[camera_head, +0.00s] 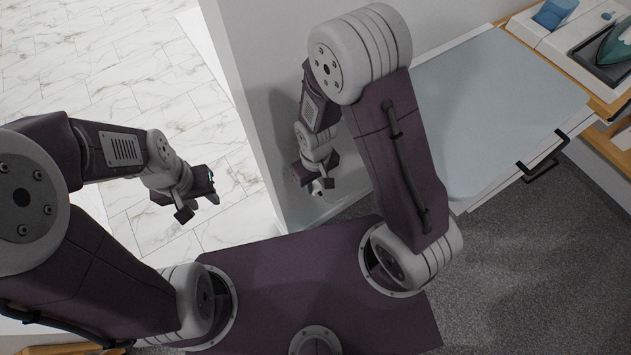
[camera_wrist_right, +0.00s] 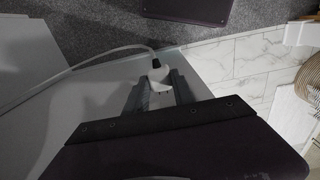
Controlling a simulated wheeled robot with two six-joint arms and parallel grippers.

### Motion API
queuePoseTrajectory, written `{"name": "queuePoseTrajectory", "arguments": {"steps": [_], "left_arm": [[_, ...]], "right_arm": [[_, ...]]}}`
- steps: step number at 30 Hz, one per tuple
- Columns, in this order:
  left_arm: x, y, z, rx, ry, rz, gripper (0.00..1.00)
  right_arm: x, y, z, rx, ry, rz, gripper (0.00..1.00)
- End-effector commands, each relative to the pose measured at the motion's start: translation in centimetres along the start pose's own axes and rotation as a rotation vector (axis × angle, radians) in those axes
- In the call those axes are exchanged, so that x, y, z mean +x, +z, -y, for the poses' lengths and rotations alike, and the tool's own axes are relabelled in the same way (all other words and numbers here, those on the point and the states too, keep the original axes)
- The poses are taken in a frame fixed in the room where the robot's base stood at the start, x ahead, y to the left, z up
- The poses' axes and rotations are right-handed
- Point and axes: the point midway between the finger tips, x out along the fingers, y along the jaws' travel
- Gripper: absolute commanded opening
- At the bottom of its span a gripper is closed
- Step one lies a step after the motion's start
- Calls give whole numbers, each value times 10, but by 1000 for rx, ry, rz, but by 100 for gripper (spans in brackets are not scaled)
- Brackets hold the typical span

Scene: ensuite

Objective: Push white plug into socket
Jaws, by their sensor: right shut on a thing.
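The white plug (camera_wrist_right: 158,75) sits between the two fingers of my right gripper (camera_wrist_right: 158,84) in the right wrist view. A dark collar and a white cable (camera_wrist_right: 105,56) leave its upper end; small dark prongs show at its lower end. In the head view my right gripper (camera_head: 314,182) is low beside the grey wall, shut on the plug, of which only a small pale part shows. My left gripper (camera_head: 199,207) is empty, with its fingers apart, over the marble floor. I cannot make out the socket in either view.
A grey wall (camera_head: 252,90) stands between the marble floor (camera_head: 95,75) and the dark carpet (camera_head: 535,255). An ironing board (camera_head: 490,115) is at the right, with an iron (camera_head: 615,45) near its far end. The cable trails left in the wrist view.

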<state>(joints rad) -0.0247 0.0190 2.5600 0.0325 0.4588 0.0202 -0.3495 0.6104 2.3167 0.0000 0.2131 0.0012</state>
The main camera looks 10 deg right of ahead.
Motion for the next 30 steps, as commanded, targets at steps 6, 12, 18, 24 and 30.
{"name": "queuePoseTrajectory", "arguments": {"steps": [6,12,18,24,30], "left_arm": [[-4,0,0,0,0,0,36],[-3,0,0,0,0,0,36],[-4,0,0,0,0,0,36],[-7,-1,0,0,0,0,36],[-7,-1,0,0,0,0,36]], "right_arm": [[-1,0,0,0,0,1,0],[0,0,0,0,0,0,0],[0,0,0,0,0,0,0],[-1,0,0,0,0,0,0],[0,0,0,0,0,0,0]]}}
